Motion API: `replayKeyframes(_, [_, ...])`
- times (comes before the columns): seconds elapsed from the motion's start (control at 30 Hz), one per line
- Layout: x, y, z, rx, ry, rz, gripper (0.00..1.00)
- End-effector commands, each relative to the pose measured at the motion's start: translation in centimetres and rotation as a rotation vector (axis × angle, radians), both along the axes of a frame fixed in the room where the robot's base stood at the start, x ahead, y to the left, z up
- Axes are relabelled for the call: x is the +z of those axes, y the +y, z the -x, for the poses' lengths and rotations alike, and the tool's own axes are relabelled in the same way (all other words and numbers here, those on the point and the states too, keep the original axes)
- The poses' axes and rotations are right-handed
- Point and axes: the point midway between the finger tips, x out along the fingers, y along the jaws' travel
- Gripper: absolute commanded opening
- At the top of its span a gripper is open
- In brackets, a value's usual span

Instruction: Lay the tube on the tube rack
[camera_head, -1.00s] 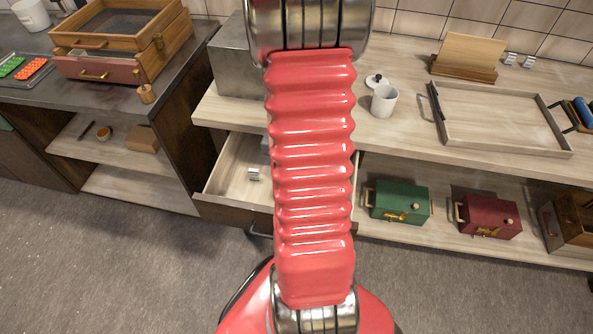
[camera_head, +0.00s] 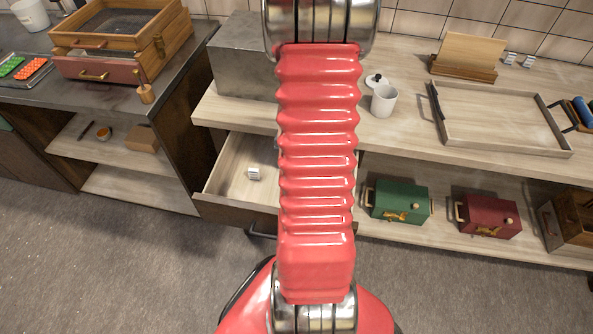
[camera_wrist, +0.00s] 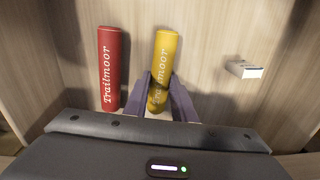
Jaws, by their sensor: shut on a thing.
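In the wrist view my gripper (camera_wrist: 162,84) is shut on a yellow tube (camera_wrist: 165,50) with white lettering, with a finger on either side of its near part. A red tube (camera_wrist: 113,65) with the same lettering is just left of it, apart from it, inside the open wooden drawer (camera_wrist: 215,90). The head view shows this drawer (camera_head: 226,175) too, but my arm hides the tubes and gripper there. I cannot tell for sure which thing is the tube rack; two small pale pieces (camera_head: 518,60) stand at the back of the counter.
A small white block (camera_wrist: 245,69) is at the drawer's right in the wrist view. Green (camera_head: 400,202) and red (camera_head: 487,214) boxes stand below.

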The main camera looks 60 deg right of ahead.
Motion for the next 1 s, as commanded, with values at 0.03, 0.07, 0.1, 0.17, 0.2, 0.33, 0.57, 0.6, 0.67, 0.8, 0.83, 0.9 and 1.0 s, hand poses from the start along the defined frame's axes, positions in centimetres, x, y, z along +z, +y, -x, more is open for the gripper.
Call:
replayKeyframes(0.03, [0.0, 0.0, 0.0, 0.000, 0.000, 0.000, 0.25])
replayKeyframes(0.07, [0.0, 0.0, 0.0, 0.000, 0.000, 0.000, 0.28])
replayKeyframes(0.1, [0.0, 0.0, 0.0, 0.000, 0.000, 0.000, 0.30])
replayKeyframes(0.17, [0.0, 0.0, 0.0, 0.000, 0.000, 0.000, 0.35])
replayKeyframes(0.2, [0.0, 0.0, 0.0, 0.000, 0.000, 0.000, 0.37])
replayKeyframes(0.33, [0.0, 0.0, 0.0, 0.000, 0.000, 0.000, 0.42])
replayKeyframes(0.57, [0.1, 0.0, 0.0, 0.000, 0.000, 0.001, 0.42])
replayKeyframes(0.6, [0.2, 0.0, 0.0, 0.000, 0.000, 0.001, 0.42])
replayKeyframes(0.67, [0.4, 0.0, 0.0, 0.000, -0.001, 0.002, 0.42])
replayKeyframes(0.8, [1.6, -0.1, 0.0, 0.000, -0.002, 0.003, 0.42])
replayKeyframes(0.83, [1.9, -0.1, 0.1, 0.000, -0.002, 0.003, 0.42])
replayKeyframes(0.9, [2.7, -0.1, 0.1, 0.000, -0.002, 0.003, 0.42])
replayKeyframes(1.0, [4.0, 0.0, 0.1, 0.001, -0.002, 0.004, 0.42])
